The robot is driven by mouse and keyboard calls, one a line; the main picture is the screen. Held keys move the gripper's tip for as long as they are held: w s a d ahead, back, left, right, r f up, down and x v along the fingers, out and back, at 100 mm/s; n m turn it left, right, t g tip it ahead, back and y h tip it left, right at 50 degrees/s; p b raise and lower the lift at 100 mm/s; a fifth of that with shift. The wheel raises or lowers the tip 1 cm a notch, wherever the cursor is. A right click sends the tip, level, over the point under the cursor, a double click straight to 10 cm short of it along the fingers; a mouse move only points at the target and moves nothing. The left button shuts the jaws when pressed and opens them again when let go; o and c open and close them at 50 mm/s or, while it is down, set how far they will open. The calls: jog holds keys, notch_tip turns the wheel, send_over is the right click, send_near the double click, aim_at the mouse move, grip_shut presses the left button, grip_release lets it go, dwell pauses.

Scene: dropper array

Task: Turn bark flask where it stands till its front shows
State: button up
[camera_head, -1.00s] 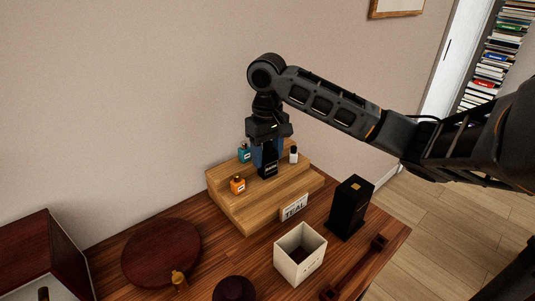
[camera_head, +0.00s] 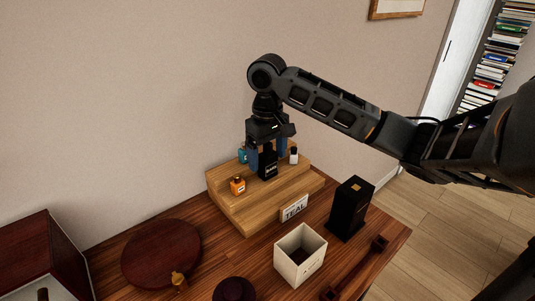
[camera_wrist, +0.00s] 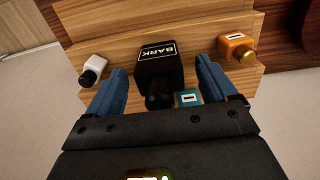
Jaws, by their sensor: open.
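The bark flask (camera_head: 268,166) is black and stands upright on the wooden stepped stand. Its white BARK label faces the stand's front, toward the head camera. In the wrist view the flask (camera_wrist: 160,64) shows its black cap and the BARK label, upside down. My gripper (camera_head: 268,153) is above and around the flask with its blue fingers spread. In the wrist view the open gripper (camera_wrist: 162,80) has one finger on each side of the flask, with gaps between.
On the stand (camera_head: 248,214) are an orange flask (camera_head: 238,185), a teal flask (camera_wrist: 188,98) close to one finger, and a white flask with a black cap (camera_head: 294,155). A TEAL sign (camera_head: 294,207), a black box (camera_head: 349,208) and a white bin (camera_head: 300,255) stand in front.

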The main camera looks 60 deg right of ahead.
notch_tip(320, 180, up, 8)
jog(key=shift+f, duration=0.1)
dwell(0.4)
